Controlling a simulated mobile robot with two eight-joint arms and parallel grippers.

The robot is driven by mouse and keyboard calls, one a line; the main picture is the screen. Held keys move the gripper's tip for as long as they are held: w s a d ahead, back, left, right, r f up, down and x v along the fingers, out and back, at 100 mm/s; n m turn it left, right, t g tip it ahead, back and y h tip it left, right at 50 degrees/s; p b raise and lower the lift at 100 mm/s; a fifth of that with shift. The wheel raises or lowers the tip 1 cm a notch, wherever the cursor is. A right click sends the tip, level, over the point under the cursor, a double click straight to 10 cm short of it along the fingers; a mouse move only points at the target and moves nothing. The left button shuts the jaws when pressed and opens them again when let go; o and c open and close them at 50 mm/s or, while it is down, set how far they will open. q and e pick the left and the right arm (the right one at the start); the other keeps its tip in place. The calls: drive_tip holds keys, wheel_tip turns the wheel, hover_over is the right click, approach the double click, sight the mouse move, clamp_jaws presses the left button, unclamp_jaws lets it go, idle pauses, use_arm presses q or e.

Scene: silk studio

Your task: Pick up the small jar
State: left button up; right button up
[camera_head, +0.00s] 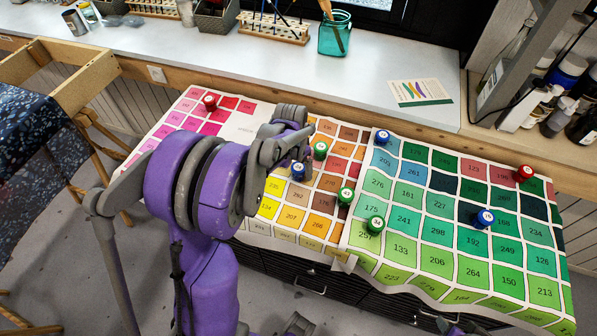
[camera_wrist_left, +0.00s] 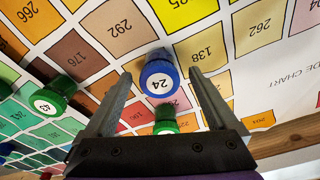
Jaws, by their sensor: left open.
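Several small jars with coloured lids stand on the colour chart. A blue-lidded jar marked 24 (camera_wrist_left: 158,76) lies between the two spread fingers of my left gripper (camera_wrist_left: 160,88) in the left wrist view. The fingers appear apart from it on both sides. In the head view this blue jar (camera_head: 298,171) stands just below my left gripper (camera_head: 292,150), whose fingers are partly hidden by my own arm. A green-lidded jar (camera_head: 319,150) is close by and also shows in the left wrist view (camera_wrist_left: 166,118). My right gripper cannot be made out.
A white counter (camera_head: 270,62) with a teal glass jar (camera_head: 334,34) runs behind. A wooden frame (camera_head: 82,82) is at left.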

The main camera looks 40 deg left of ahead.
use_arm(q)
drive_tip(key=shift+f, duration=0.25)
clamp_jaws()
idle(0.3)
